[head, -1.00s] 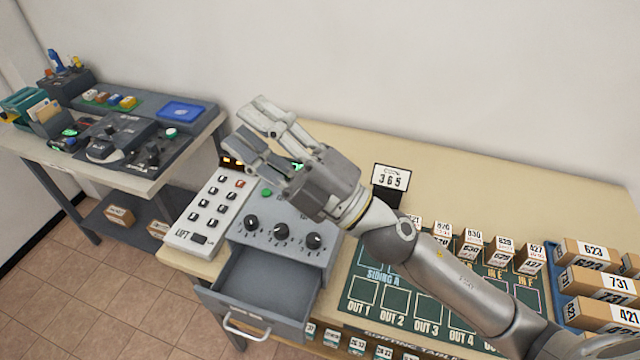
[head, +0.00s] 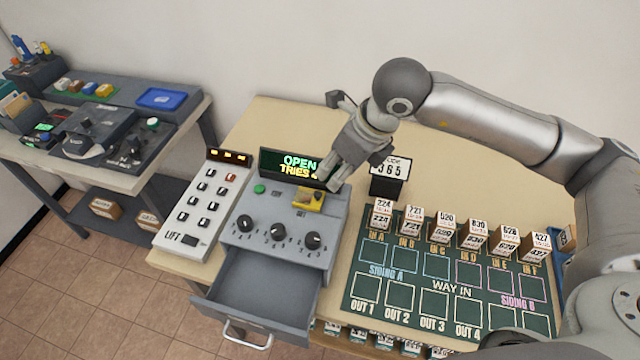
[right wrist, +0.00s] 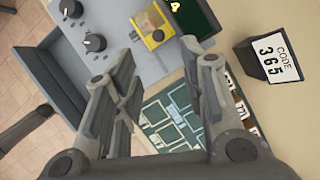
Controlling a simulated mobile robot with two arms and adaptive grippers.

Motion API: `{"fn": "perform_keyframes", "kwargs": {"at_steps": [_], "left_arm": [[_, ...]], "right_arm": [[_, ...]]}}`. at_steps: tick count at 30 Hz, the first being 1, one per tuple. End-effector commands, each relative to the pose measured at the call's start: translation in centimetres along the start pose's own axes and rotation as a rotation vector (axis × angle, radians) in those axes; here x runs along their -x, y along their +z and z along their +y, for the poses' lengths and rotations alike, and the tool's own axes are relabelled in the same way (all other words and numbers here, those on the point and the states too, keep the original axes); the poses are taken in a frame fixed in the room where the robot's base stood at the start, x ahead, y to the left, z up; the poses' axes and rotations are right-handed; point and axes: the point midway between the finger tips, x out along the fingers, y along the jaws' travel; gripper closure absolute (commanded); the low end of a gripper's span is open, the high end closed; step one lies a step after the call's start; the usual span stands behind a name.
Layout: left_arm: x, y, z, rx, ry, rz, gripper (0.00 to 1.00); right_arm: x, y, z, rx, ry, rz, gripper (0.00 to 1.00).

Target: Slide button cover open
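The yellow button cover (head: 309,199) sits at the top right of the grey control box (head: 262,222), with a dark round knob on it. It also shows in the right wrist view (right wrist: 150,25), near the top, beyond the gap between the fingers. My right gripper (head: 335,172) is just above and to the right of the cover, pointing down toward it. In the right wrist view its two fingers (right wrist: 160,52) are spread apart with nothing between them. I cannot tell whether a finger touches the cover. What lies under the cover is hidden. My left gripper is not in view.
A display (head: 290,164) reading OPEN and TRIES stands behind the box. The drawer (head: 262,295) is pulled out in front. The CODE 365 sign (head: 390,172) stands close right of my gripper. A LIFT keypad (head: 203,205) is to the left, a sorting board (head: 430,290) to the right.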

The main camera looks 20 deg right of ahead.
Motion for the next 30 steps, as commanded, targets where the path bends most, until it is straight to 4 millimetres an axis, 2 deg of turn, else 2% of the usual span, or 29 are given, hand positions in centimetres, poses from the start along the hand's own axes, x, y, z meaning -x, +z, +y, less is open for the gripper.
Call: {"fn": "perform_keyframes", "kwargs": {"at_steps": [5, 12, 18, 23, 30], "left_arm": [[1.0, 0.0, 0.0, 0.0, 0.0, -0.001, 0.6], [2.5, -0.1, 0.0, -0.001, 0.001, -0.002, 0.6], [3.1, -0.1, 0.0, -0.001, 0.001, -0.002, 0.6], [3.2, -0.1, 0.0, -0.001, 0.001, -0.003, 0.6], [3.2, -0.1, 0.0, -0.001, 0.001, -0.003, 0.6]], "right_arm": [[-2.3, -0.1, 0.1, 0.0, 0.002, 0.007, 0.62], [-6.9, 0.0, 0.1, -0.001, 0.003, 0.006, 0.62], [-9.5, 0.0, 0.1, -0.001, 0.003, 0.002, 0.62], [-10.4, -0.1, 0.1, 0.001, 0.003, 0.002, 0.62], [-10.5, -0.1, 0.1, 0.001, 0.003, 0.001, 0.62]]}}
